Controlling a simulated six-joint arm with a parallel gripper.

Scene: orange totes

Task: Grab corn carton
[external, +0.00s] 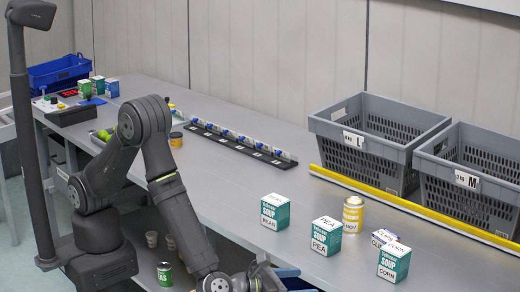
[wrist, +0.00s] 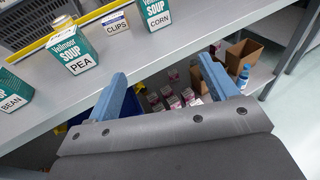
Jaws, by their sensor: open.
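The corn carton (external: 394,262) is a teal and white soup box standing upright near the front edge of the grey table, in the external view. It also shows at the top of the wrist view (wrist: 155,14), cut by the frame edge. My gripper (wrist: 162,67) has its two blue fingers spread apart with nothing between them. In the wrist view the corn carton lies beyond the fingertips, apart from them. In the external view my gripper (external: 290,275) is low at the bottom edge, left of the corn carton and partly cut off.
The pea carton (external: 327,236), bean carton (external: 275,212), yellow can (external: 352,214) and clips box (external: 384,238) stand close by. Grey crates L (external: 353,139) and M (external: 467,180) sit behind a yellow rail (external: 420,216). A lower shelf holds small boxes (wrist: 172,101).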

